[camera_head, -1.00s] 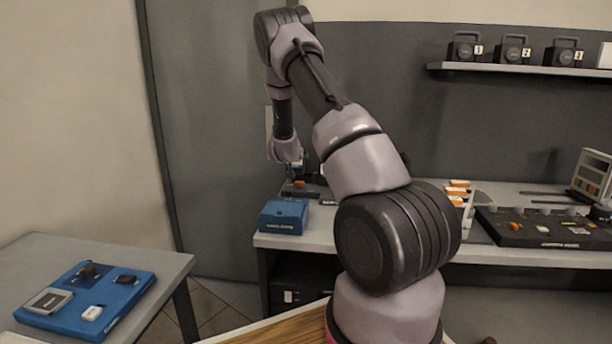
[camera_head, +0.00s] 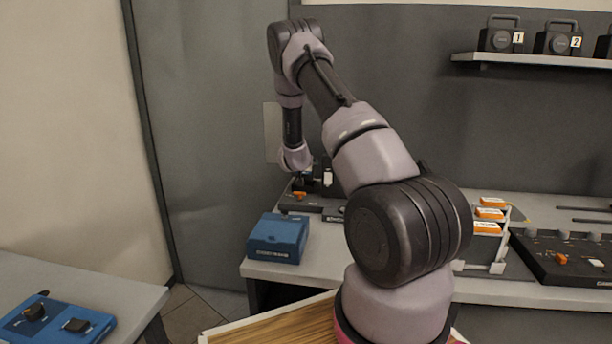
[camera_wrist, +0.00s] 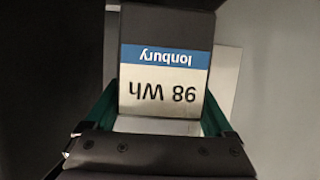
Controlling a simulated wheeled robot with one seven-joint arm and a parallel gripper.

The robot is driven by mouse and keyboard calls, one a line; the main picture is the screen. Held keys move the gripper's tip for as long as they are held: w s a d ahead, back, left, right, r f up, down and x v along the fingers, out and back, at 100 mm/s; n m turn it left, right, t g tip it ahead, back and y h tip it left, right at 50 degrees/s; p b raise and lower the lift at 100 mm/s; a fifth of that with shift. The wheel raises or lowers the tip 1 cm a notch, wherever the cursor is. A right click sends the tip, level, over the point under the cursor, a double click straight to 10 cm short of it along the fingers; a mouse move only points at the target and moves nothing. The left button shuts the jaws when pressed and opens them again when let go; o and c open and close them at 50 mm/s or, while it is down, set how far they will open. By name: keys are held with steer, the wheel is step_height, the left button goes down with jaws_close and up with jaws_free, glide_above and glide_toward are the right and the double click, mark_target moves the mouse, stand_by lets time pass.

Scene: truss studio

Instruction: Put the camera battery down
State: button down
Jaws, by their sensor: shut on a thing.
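The camera battery (camera_wrist: 165,35) is a dark block with a blue and white label. The label reads "98 Wh" and "Ionbury", upside down in the wrist view. My gripper (camera_wrist: 160,108) is shut on it, with a green-edged finger at each side. In the head view my gripper (camera_head: 304,178) is small and partly hidden at the end of my arm, over the back left of the grey bench (camera_head: 325,262). I cannot make out the battery clearly there, nor tell whether it touches anything below.
A blue box (camera_head: 278,238) sits at the bench's front left corner. A dark low tray with an orange piece (camera_head: 299,195) lies near my gripper. Orange-topped packs (camera_head: 489,214) stand in a rack to the right, beside a dark panel (camera_head: 565,256). A blue tray (camera_head: 58,322) lies on the left table.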

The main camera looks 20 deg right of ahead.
mark_target(306, 172)
steer(key=shift+f, duration=2.05)
steer(key=shift+f, duration=0.15)
jaws_free()
